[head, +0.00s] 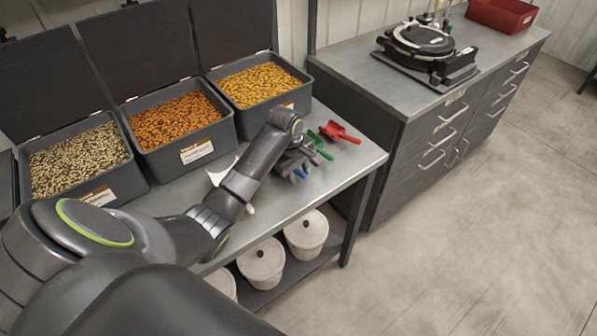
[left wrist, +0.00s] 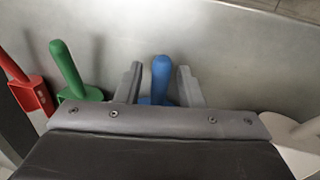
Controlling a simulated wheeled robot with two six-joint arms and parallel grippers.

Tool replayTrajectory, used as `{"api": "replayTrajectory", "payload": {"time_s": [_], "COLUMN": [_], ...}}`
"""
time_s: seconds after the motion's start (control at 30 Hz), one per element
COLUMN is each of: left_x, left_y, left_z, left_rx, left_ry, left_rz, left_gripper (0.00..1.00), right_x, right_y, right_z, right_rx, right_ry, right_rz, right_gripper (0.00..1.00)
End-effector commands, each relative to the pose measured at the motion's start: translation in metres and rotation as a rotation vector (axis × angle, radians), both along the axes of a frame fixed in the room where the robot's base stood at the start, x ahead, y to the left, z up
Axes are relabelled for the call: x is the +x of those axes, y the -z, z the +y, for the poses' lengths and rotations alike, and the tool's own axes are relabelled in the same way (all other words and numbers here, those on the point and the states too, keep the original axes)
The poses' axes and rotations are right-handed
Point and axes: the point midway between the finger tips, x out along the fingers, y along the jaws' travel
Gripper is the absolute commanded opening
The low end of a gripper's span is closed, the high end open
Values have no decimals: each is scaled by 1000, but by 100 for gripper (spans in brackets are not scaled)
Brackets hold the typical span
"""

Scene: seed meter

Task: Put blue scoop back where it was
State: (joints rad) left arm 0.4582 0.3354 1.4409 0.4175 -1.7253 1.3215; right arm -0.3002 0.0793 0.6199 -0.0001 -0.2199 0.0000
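The blue scoop (head: 301,173) lies on the metal table (head: 352,160), mostly hidden under my left gripper in the head view. In the left wrist view its blue handle (left wrist: 160,78) stands between the two fingers of my left gripper (left wrist: 160,82), with a gap on each side. The left gripper (head: 298,164) is open, low over the table. The scoop's bowl is largely hidden behind the gripper body. My right gripper is not in view.
A green scoop (head: 320,146) and a red scoop (head: 340,132) lie beside the blue one. A white scoop (head: 222,174) is on the other side. Bins of pale (head: 80,160), orange (head: 172,121) and yellow (head: 258,84) seeds stand behind. White buckets (head: 306,233) sit on the lower shelf.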

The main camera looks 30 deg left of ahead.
Motion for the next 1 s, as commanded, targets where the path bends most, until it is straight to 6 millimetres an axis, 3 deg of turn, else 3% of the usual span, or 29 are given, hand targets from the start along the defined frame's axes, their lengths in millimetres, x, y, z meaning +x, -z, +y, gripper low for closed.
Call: {"api": "replayTrajectory", "payload": {"time_s": [0.13,0.27,0.57,0.63,1.0], "left_x": [0,-3,-14,-16,-19], "left_y": [-8,-28,-97,-110,-121], "left_z": [1,3,9,9,10], "left_rx": [1,3,3,0,0], "left_ry": [0,1,0,1,-1], "left_rz": [-3,-5,-5,0,0], "left_gripper": [34,34,34,34,34], "right_x": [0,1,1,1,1], "right_y": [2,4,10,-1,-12], "right_z": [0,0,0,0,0], "right_rx": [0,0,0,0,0], "right_ry": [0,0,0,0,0], "right_rz": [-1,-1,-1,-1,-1], "right_gripper": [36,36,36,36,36]}}
